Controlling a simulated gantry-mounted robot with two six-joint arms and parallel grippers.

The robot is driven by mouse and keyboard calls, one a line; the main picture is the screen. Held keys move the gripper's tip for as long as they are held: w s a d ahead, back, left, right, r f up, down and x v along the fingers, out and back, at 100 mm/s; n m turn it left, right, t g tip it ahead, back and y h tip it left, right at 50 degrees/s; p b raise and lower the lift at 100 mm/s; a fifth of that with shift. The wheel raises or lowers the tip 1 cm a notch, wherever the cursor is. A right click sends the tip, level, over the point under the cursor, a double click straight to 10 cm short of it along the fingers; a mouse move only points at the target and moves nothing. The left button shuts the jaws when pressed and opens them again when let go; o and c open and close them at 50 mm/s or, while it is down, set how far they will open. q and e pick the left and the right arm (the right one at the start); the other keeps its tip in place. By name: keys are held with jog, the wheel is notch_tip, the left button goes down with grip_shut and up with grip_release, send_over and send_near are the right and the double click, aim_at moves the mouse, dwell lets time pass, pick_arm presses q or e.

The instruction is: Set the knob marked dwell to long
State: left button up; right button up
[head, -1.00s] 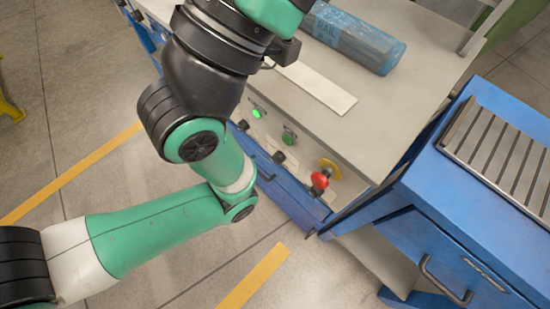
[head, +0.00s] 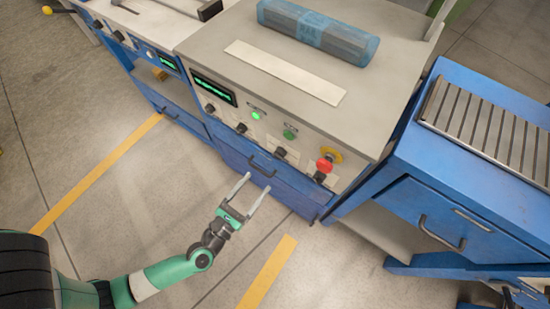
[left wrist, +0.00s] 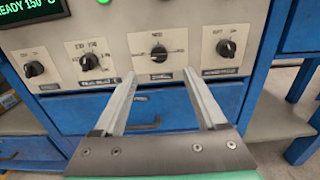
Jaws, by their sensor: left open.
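A row of black knobs on pale plates runs along the machine's front panel. In the left wrist view they are the far left knob (left wrist: 33,69), the second knob (left wrist: 88,62), the third knob (left wrist: 158,53) and the right knob (left wrist: 226,48). The name plates are too small to read surely, so I cannot tell which says dwell. My left gripper (head: 256,182) is open and empty, in front of and apart from the panel. In the left wrist view its fingers (left wrist: 159,73) point up at the third knob, one to each side below it.
A red emergency stop (head: 325,165) sits at the panel's right end. A green-lettered display (head: 213,87) is at its left, with green lamps above the knobs. A blue drawer (head: 262,167) is below. A blue bench (head: 440,190) stands to the right. Floor in front is clear.

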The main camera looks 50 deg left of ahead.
aim_at(277, 157)
pick_arm(q)
jog(key=b+x, duration=0.1)
jog(key=x, duration=1)
jog(key=shift+w+a+f, duration=0.15)
jog(key=shift+w, duration=0.05)
grip_shut()
